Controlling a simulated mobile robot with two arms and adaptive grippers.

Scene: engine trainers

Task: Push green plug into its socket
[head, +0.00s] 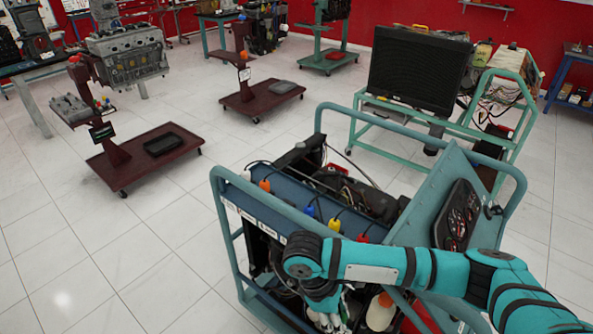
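An engine trainer in a teal tube frame (232,240) stands in the lower middle of the head view. Along its blue top rail (285,205) sit an orange plug (264,184), a blue plug (309,211), a yellow plug (335,224) and a red plug (362,238), with dark cables at some of them. I cannot make out a green plug or its socket. My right arm reaches in from the right across the trainer's front. My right gripper (328,312) points down in front of the trainer, below the rail; its fingers are too unclear to judge. My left gripper is out of view.
A slanted gauge panel (460,215) rises at the trainer's right. A white bottle with an orange cap (380,311) is beside my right gripper. A trainer with a black radiator (418,70) stands behind. The tiled floor at left is clear up to the red engine stands (150,150).

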